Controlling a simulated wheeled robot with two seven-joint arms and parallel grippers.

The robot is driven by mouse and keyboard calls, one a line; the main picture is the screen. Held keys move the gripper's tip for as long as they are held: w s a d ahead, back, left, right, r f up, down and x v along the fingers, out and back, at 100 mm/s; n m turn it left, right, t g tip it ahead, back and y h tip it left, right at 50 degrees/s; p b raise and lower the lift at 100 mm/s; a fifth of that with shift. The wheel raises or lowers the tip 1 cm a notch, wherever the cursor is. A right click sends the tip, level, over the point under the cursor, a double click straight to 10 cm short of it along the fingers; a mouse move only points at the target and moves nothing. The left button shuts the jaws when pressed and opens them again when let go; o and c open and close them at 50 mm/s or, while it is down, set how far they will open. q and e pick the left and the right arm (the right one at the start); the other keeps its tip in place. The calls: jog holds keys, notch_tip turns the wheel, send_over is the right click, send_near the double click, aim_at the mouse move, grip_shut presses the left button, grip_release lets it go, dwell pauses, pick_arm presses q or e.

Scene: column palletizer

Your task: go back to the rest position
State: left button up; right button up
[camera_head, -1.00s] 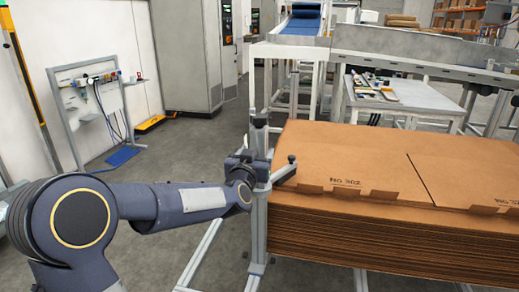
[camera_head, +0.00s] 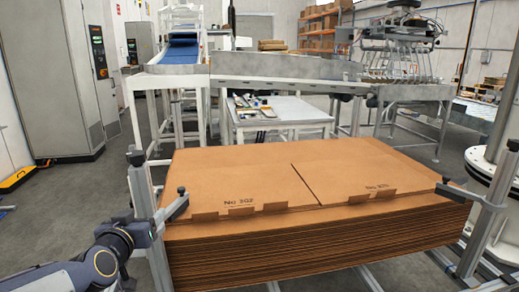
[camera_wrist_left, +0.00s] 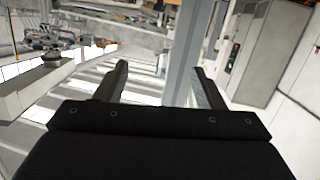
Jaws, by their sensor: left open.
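My left arm comes in at the lower left of the head view. My left gripper (camera_head: 146,232) is beside the upright grey post at the near left corner of the cardboard stack (camera_head: 320,240). In the left wrist view its two dark fingers (camera_wrist_left: 161,88) stand apart with nothing between them. A pale grey post shows beyond the fingers there. I cannot tell from the head view whether the gripper touches the post. My right gripper is not in view.
Grey metal posts (camera_head: 150,215) with stop arms bound the stack. A white table (camera_head: 280,112) and a conveyor (camera_head: 270,70) stand behind it. A grey cabinet (camera_head: 60,75) is at the left. Open floor (camera_head: 70,200) lies between the cabinet and the stack.

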pick_arm(q)
jog(key=s+d+f+g+h, duration=0.2)
jog(key=s+d+f+g, duration=0.15)
jog(key=s, duration=0.65)
jog(key=s+d+f+g+h, duration=0.1)
jog(key=s+d+f+g, duration=0.3)
jog(key=s, duration=0.6)
jog(key=s+d+f+g+h, duration=0.25)
jog(key=s+f, duration=0.25)
jog(key=s, duration=0.5)
notch_tip(320, 180, up, 13)
jog(key=p, duration=1.3)
jog(key=shift+w+a+f+y+p, duration=0.15)
jog(key=shift+w+a+y+p, duration=0.2)
jog(key=shift+w+a+y, duration=0.1)
